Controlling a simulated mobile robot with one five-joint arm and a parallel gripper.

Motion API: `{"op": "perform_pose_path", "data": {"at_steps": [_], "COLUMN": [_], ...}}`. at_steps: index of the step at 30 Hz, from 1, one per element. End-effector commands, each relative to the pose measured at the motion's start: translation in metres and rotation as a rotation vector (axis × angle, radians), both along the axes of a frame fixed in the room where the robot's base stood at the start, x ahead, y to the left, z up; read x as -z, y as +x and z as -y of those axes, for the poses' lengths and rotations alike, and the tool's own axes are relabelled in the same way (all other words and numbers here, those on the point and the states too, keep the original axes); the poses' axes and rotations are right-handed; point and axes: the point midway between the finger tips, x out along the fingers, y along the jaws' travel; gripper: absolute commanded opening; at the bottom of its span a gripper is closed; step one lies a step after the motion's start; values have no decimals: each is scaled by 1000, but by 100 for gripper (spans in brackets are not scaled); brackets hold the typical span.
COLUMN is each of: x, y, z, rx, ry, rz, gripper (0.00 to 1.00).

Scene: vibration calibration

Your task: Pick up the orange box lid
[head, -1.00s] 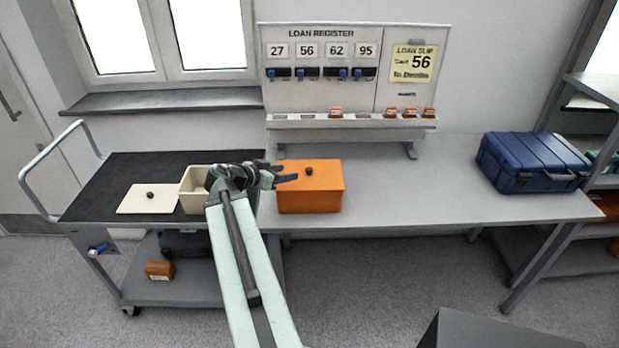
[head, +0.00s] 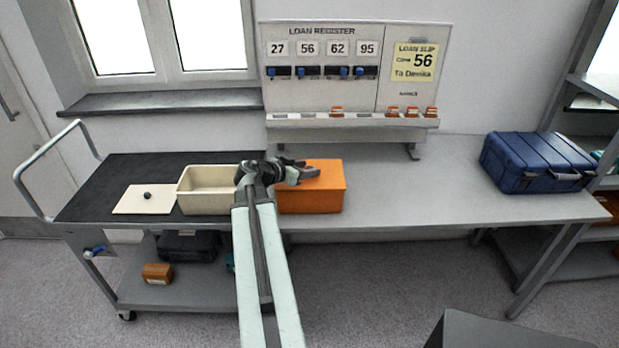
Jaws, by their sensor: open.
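The orange box (head: 315,202) stands at the left end of the grey bench, with its flat orange lid (head: 331,176) on top. My gripper (head: 308,172) is over the left part of the lid, its dark fingers pointing right. It is open. The lid's dark knob is hidden at or behind the fingers. I cannot tell whether the fingers touch the lid or knob.
An open cream box (head: 205,202) and its cream lid (head: 147,199) with a dark knob lie on the black-topped cart (head: 125,168). A loan register board (head: 345,98) stands behind the bench. A blue case (head: 535,163) is at right. The bench middle (head: 420,190) is clear.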

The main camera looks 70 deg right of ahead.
Motion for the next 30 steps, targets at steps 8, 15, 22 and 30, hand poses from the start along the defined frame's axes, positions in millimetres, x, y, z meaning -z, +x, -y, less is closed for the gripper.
{"op": "perform_pose_path", "data": {"at_steps": [8,15,22,30], "x": [-1,-1,-15,-69], "y": [0,0,0,0], "z": [-1,-1,-1,-1], "rx": [0,0,0,1], "ry": [0,0,-1,-1], "rz": [0,-1,-1,-1], "gripper": [2,0,0,0]}}
